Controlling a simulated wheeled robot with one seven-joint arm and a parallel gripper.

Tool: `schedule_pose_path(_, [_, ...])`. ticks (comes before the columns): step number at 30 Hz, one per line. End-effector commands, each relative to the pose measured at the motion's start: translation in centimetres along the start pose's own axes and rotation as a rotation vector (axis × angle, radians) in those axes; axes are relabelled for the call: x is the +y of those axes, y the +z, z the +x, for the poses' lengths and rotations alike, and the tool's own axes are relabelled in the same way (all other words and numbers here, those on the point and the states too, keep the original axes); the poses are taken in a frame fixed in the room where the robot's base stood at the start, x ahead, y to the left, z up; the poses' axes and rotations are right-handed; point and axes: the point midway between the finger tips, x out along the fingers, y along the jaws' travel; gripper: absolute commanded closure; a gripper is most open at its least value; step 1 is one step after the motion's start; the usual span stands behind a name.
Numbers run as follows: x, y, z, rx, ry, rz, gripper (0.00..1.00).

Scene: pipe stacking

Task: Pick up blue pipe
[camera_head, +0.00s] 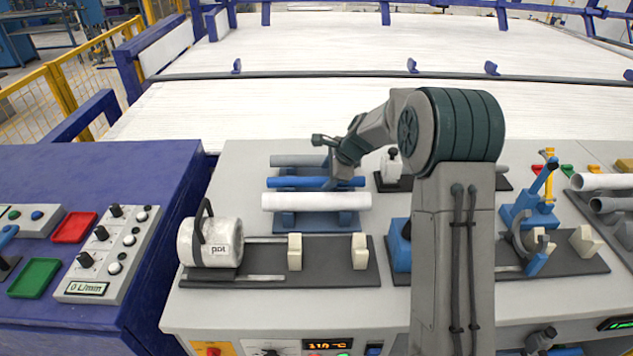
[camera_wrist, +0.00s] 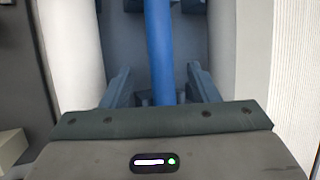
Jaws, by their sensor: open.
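The blue pipe (camera_head: 297,183) lies on the blue-grey rack (camera_head: 300,221) between a white pipe (camera_head: 316,202) in front and a grey pipe (camera_head: 297,160) behind. My gripper (camera_head: 345,178) is over the right part of the blue pipe. In the wrist view the blue pipe (camera_wrist: 160,45) runs down the middle between the two fingers of my gripper (camera_wrist: 158,90). The fingers are apart, one on each side of the pipe, with gaps showing. The white pipe (camera_wrist: 72,50) is left of the fingers. My arm hides part of the table to the right in the head view.
A white cylindrical machine (camera_head: 210,242) with a black handle stands on a dark base in front left, with cream blocks (camera_head: 295,252) beside it. A blue clamp tool (camera_head: 530,215) and more pipes (camera_head: 603,181) are at right. A conveyor (camera_head: 330,115) lies behind.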

Motion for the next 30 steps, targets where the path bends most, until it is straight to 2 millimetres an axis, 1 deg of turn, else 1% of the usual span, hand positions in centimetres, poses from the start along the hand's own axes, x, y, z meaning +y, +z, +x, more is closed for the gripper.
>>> schedule_pose_path(1, [0.0,0.3,0.8,-0.001,0.004,-0.001,0.45])
schedule_pose_path(3, [-0.1,0.5,1.8,-0.002,0.004,-0.001,0.45])
schedule_pose_path(7, [-0.1,0.4,3.3,-0.001,0.003,-0.001,0.45])
schedule_pose_path(10, [-0.1,0.4,3.7,-0.001,0.001,-0.001,0.45])
schedule_pose_path(16, [-0.1,0.4,3.8,0.0,0.001,-0.001,0.45])
schedule_pose_path(17, [-0.1,0.4,3.8,0.0,0.001,-0.001,0.51])
schedule_pose_path(18, [-0.1,0.4,3.8,0.0,0.001,-0.001,0.62])
schedule_pose_path(20, [-0.1,0.4,3.8,0.0,0.001,-0.001,0.79])
schedule_pose_path(21, [-0.1,0.4,3.8,0.0,0.001,-0.001,0.9])
schedule_pose_path(22, [-0.1,0.4,3.7,0.0,0.001,-0.001,0.95])
schedule_pose_path(30, [-0.2,0.4,3.6,0.0,0.0,-0.001,0.96])
